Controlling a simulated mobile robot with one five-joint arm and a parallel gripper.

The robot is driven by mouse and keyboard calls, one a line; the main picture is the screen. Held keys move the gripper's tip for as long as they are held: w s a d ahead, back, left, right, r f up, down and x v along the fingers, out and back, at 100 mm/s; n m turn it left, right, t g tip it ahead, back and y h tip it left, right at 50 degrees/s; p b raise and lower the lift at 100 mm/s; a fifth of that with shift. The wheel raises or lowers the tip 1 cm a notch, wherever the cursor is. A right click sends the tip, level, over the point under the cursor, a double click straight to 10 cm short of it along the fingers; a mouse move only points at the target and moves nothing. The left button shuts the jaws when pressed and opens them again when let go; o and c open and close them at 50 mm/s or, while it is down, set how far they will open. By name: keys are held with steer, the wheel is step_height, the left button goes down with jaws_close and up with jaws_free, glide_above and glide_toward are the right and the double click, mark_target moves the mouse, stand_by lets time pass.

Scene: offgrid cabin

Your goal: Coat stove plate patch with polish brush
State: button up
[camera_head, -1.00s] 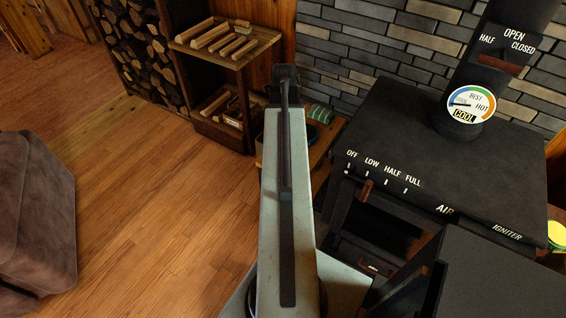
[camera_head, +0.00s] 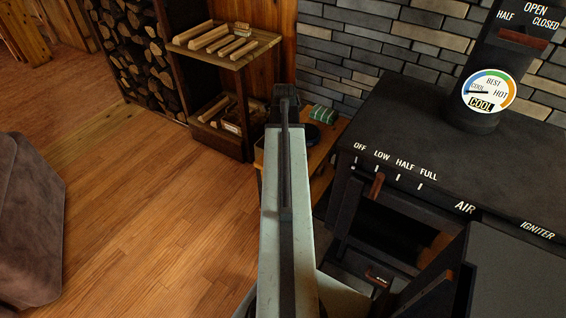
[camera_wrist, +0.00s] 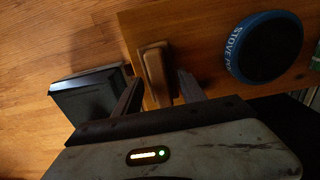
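The black stove (camera_head: 440,130) stands at the right in the head view, with a flat dark top and dial markings. I cannot make out a separate patch on it. In the wrist view, a wooden brush-like piece (camera_wrist: 155,70) lies on a small wooden table. My gripper (camera_wrist: 158,88) is open, with its two dark fingers apart on either side of the brush's near end; I cannot tell whether they touch it. A round blue tin with a dark top, lettered "STOVE" (camera_wrist: 265,47), sits to the right of the brush. In the head view, my arm hides the gripper and brush.
The wooden table (camera_head: 325,150) stands between my arm and the stove, with a green item (camera_head: 323,114) at its back. A black box (camera_wrist: 88,95) is left of my gripper. A firewood shelf (camera_head: 225,50) stands behind. Open floor is at left; a brown chair (camera_head: 30,220) borders it.

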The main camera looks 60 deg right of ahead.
jaws_close()
step_height(320, 180, up, 6)
steer(key=p, duration=0.6)
step_height(320, 180, up, 11)
steer(key=p, duration=1.1)
